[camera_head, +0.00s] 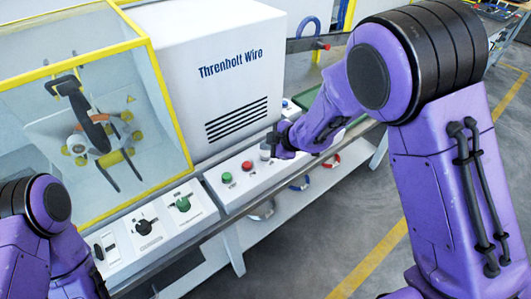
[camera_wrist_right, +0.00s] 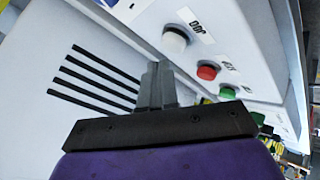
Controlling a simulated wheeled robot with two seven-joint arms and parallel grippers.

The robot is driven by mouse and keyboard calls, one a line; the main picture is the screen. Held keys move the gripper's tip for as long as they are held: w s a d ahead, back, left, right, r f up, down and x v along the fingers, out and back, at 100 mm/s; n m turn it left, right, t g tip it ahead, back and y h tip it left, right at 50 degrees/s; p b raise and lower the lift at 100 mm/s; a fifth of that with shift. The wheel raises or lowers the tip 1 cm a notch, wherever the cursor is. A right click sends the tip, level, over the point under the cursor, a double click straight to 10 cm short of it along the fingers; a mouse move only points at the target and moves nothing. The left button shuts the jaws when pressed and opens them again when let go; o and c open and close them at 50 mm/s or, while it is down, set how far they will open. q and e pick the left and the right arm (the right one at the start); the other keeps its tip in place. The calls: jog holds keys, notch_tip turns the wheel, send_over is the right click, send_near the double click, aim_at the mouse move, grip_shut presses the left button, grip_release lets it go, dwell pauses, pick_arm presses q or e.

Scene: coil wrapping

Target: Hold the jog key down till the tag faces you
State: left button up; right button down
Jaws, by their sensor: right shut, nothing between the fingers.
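The white jog key (camera_wrist_right: 176,38), under a "JOG" label, sits at one end of the button row. In the head view the jog key (camera_head: 265,153) is small and partly covered by my right gripper (camera_head: 276,138). In the right wrist view my right gripper (camera_wrist_right: 157,82) is shut and empty, its tips beside the key with a gap in the picture. The coil (camera_head: 95,128) sits inside the yellow-framed guard at the left. I cannot make out a tag on it. My left arm shows at the lower left; its gripper is out of view.
A red button (camera_head: 247,166) and a green button (camera_head: 227,177) stand beside the jog key. Black (camera_head: 143,227) and green (camera_head: 183,204) knobs sit on the nearer panel. The white "Threnholt Wire" cabinet (camera_head: 208,100) rises behind the buttons.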

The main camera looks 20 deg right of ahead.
jog(key=shift+f, duration=0.4)
